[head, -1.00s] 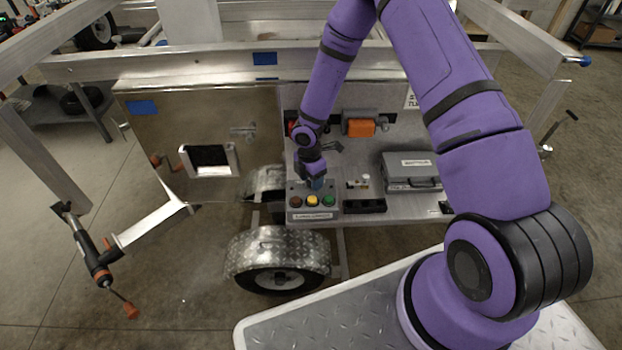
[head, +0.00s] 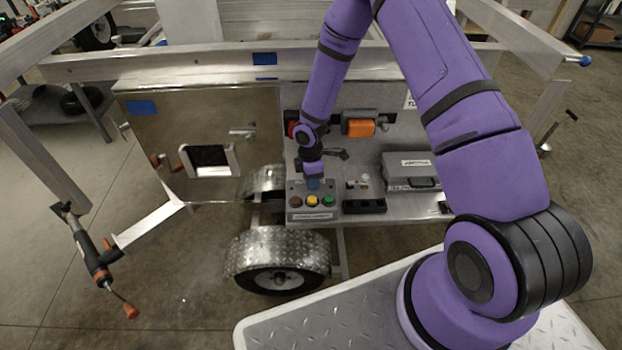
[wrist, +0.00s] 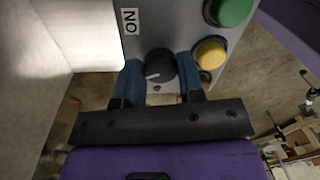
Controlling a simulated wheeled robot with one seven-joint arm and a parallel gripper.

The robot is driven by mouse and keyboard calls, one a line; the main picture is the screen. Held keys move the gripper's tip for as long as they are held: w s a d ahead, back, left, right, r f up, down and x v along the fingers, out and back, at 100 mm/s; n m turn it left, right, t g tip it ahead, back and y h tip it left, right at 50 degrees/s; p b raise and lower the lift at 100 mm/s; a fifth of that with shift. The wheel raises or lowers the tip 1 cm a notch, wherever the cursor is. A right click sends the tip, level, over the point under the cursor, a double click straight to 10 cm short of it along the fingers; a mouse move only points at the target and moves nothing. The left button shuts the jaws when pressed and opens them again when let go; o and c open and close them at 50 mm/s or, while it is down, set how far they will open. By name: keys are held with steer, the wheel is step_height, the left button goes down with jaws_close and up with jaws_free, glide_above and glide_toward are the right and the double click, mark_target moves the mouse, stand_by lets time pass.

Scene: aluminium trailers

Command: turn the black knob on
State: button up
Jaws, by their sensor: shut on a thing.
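The black knob (wrist: 160,67) is on the grey control box (head: 327,215), beside a white ON label (wrist: 130,21) in the wrist view. Its white pointer line points left in the picture, slightly down, and not straight at the label. My gripper (wrist: 161,72) has its blue fingers on both sides of the knob and is shut on it. In the head view my gripper (head: 313,183) is at the back of the box, behind its buttons, and hides the knob.
The box has a red button (head: 296,202), a yellow button (head: 312,200) and a green button (head: 329,198). A grey case (head: 411,171) and a black tray (head: 364,206) sit to the right on the trailer shelf. An orange-fronted device (head: 360,128) is behind.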

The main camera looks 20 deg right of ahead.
steer(key=m, duration=0.6)
steer(key=shift+y, duration=0.3)
steer(key=m, duration=0.7)
steer(key=shift+t, duration=0.3)
steer(key=shift+m, duration=0.3)
steer(key=o, duration=0.9)
steer(key=r, duration=0.7)
steer(key=d+r, duration=0.1)
steer(key=r, duration=0.2)
steer(key=shift+w+r, duration=0.1)
steer(key=shift+r, duration=0.3)
